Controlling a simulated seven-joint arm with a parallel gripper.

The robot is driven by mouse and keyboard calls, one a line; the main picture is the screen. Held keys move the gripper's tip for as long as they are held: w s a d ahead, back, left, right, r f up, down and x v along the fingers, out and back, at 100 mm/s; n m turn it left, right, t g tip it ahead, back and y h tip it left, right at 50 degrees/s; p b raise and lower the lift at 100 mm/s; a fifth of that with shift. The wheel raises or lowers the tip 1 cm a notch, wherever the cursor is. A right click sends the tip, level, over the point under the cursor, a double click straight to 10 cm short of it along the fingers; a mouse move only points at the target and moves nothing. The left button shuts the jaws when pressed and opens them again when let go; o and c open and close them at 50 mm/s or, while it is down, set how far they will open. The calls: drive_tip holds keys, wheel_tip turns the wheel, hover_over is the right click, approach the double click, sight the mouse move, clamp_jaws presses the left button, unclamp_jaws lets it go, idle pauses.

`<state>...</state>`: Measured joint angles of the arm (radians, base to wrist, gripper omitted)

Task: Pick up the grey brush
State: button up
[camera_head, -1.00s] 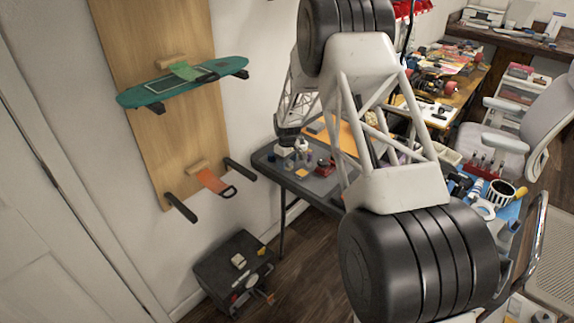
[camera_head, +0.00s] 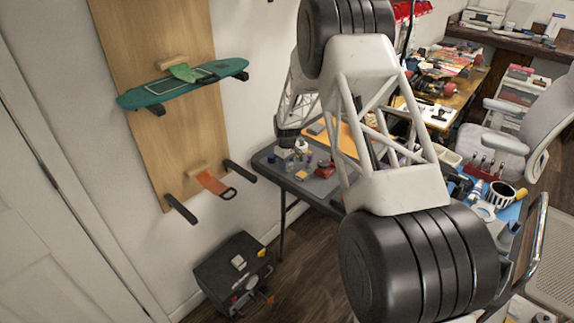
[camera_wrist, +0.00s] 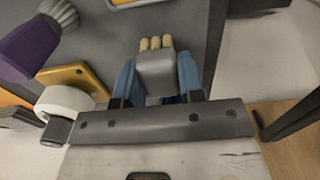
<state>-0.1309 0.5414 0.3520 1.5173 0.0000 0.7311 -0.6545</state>
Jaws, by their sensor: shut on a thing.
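The grey brush (camera_wrist: 156,72) is a grey block with several short cream tips along its far end, in the middle of the wrist view. My gripper (camera_wrist: 157,62) has blue fingers on both sides of the block and is shut on it. The grey tabletop (camera_wrist: 222,45) lies under the brush in that view; I cannot tell how large any gap between them is. In the head view my own arm reaches over the grey table (camera_head: 262,163), and the brush cannot be made out there.
A purple-handled item (camera_wrist: 28,48), an orange-yellow piece (camera_wrist: 78,78) and a white roll (camera_wrist: 66,102) lie left of my gripper. A small red item (camera_head: 325,168) is on the table. A black case (camera_head: 232,272) stands on the floor below. A skateboard (camera_head: 180,85) hangs on the wall.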

drive_tip(key=shift+r, duration=0.15)
drive_tip(key=shift+r, duration=0.5)
drive_tip(key=shift+s+r, duration=0.2)
drive_tip(key=shift+r, duration=0.4)
drive_tip(key=shift+s+r, duration=0.2)
drive_tip(key=shift+r, duration=0.35)
drive_tip(key=s+d+r, duration=0.1)
drive_tip(key=s+d, duration=0.1)
drive_tip(key=s, duration=1.3)
drive_tip(key=shift+r, duration=0.15)
